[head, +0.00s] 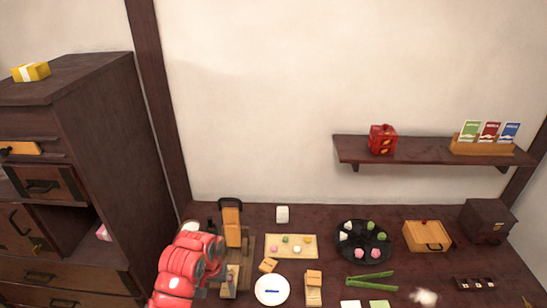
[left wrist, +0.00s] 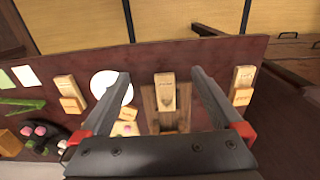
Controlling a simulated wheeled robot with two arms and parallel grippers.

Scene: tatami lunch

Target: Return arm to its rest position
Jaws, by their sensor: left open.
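My left arm, red, comes in from the lower left in the head view, over the left part of the dark table (head: 330,215). Its gripper (head: 222,284) is small and partly hidden there. In the left wrist view the left gripper (left wrist: 160,78) shows two dark fingers spread wide apart, with nothing held between them. A light wooden block (left wrist: 165,92) on a brown wooden stand lies below, in the gap between the fingers. My right gripper is in neither view.
Near the arm are an upright wooden piece (head: 232,226), a tray of sweets (head: 270,253) and a white plate (head: 271,290). A black round platter (head: 364,256) stands farther right. A dark cabinet (head: 100,130) rises on the left; a wall shelf (head: 420,157) hangs at right.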

